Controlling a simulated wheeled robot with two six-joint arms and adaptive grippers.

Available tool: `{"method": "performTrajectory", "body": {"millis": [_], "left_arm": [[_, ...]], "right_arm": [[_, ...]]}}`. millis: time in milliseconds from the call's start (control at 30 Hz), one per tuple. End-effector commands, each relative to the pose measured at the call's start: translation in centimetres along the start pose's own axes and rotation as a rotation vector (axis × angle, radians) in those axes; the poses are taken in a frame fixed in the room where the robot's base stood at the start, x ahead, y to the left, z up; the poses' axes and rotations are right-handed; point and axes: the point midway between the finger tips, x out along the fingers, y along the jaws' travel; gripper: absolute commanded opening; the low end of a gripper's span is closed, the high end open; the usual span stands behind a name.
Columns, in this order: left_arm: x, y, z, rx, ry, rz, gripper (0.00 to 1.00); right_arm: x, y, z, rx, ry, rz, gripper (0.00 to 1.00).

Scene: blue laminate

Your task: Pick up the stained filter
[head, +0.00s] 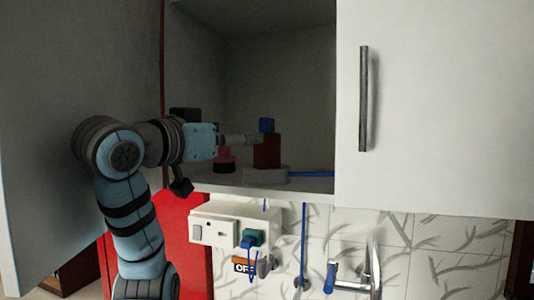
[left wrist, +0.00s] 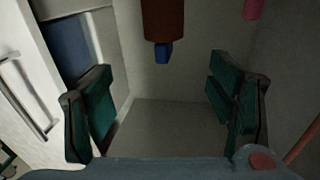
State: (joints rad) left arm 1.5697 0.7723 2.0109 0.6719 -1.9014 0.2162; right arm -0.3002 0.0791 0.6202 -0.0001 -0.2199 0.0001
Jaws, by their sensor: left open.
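A brown cylinder (head: 267,152), which looks like the stained filter, stands upright in the open cabinet, with a blue cap on top (head: 267,125). It appears to stand on or just behind a pale round base (head: 266,174). My left gripper (head: 240,140) reaches into the cabinet from the left, close beside the cylinder at its upper part. In the left wrist view the cylinder (left wrist: 163,18) shows upside down at the top, beyond the spread green fingers of my left gripper (left wrist: 163,95). The gripper is open and nothing is between its fingers. My right gripper is not in view.
A pink object (head: 223,160) stands under my left gripper, and a dark block (head: 185,114) is behind my wrist. A blue tube (head: 310,174) lies on the shelf to the right. A white cabinet door (head: 430,110) closes the right side. A switch panel (head: 228,229) is below.

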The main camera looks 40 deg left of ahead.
Motion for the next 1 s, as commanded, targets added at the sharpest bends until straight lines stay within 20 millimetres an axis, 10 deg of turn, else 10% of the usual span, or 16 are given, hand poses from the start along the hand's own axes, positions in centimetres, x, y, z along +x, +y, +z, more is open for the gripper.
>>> {"method": "performTrajectory", "body": {"millis": [700, 1000], "left_arm": [[13.4, -0.6, 0.3, -0.054, -0.025, -0.017, 0.76], [14.2, -0.7, 0.8, -0.052, -0.021, -0.019, 0.71]], "right_arm": [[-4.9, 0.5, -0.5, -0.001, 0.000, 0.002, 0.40], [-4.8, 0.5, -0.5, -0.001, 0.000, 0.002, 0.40]]}}
